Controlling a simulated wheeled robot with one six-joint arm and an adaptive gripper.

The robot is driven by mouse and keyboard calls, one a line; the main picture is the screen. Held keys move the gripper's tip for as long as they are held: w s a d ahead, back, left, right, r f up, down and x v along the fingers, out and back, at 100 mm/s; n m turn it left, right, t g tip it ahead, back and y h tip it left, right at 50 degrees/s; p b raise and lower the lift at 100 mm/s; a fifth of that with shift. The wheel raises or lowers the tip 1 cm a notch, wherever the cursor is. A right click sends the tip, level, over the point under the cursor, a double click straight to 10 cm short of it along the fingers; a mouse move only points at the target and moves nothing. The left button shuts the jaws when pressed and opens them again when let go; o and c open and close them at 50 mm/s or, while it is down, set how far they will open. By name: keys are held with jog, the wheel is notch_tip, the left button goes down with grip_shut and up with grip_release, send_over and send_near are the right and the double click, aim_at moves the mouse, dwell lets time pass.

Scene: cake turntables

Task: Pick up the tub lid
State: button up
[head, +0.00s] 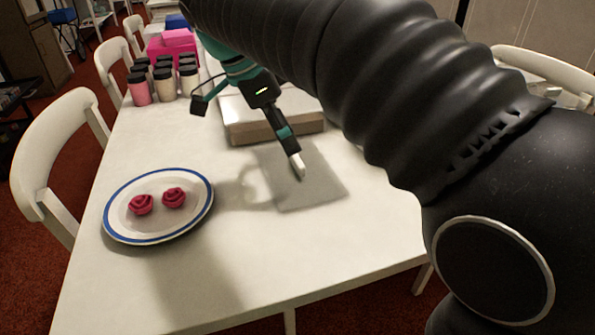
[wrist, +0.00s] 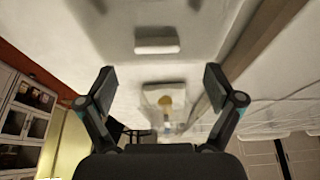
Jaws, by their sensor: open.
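I cannot make out a tub lid for certain in either view. In the head view my gripper (head: 295,160) points down and right over a grey mat on the table, with a pale tip at its end; I cannot tell whether it touches the mat. In the wrist view my gripper (wrist: 160,76) shows two dark fingers spread wide apart with nothing between them. My arm hides the right part of the table in the head view.
A blue-rimmed plate (head: 120,228) with two red rosettes stands at left on the white table (head: 250,270). The grey mat (head: 318,190) lies before a flat box (head: 262,132). Several black-lidded jars (head: 139,90) and a pink box (head: 177,42) stand behind. Front table is clear.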

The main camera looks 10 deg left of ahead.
aim_at(296, 158)
jog(key=shift+b+x, duration=0.35)
jog(key=shift+x, duration=2.45)
jog(key=shift+s, duration=0.15)
jog(key=c, duration=1)
